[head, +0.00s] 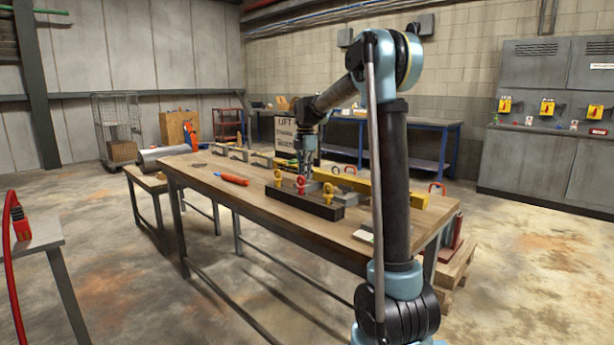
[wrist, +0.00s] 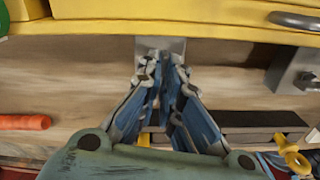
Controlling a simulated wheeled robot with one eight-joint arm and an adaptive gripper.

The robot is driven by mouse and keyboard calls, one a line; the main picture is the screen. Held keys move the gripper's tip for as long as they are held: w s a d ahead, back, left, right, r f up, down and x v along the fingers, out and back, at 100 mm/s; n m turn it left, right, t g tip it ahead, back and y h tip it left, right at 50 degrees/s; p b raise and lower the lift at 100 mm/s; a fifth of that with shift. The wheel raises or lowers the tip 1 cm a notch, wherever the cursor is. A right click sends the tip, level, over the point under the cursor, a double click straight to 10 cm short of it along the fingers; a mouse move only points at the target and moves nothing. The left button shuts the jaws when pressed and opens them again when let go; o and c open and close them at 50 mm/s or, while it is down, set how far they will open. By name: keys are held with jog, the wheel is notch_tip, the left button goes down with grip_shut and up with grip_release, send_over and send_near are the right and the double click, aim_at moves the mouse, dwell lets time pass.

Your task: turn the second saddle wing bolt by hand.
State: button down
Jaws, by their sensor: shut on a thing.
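My gripper (wrist: 162,62) is shut, its blue fingers pointing at a small grey metal saddle plate (wrist: 172,45) beside the yellow beam (wrist: 180,27). The wing bolt between the fingertips is hidden by them. In the head view my gripper (head: 303,168) reaches down over the bench, behind a black block with eye bolts.
An orange tool (head: 232,178) lies on the wooden bench (head: 215,195) to the left. Grey brackets (head: 262,160) stand farther back. The bench's front left is mostly bare.

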jog(key=n, duration=0.6)
jog(key=shift+w+f, duration=0.1)
jog(key=n, duration=0.6)
jog(key=shift+a, duration=0.2)
dwell(0.4)
jog(key=c, duration=1.8)
grip_release()
jog(key=shift+w, duration=0.1)
jog(key=shift+r, duration=0.3)
notch_tip(320, 180, up, 11)
jog(key=shift+r, duration=0.15)
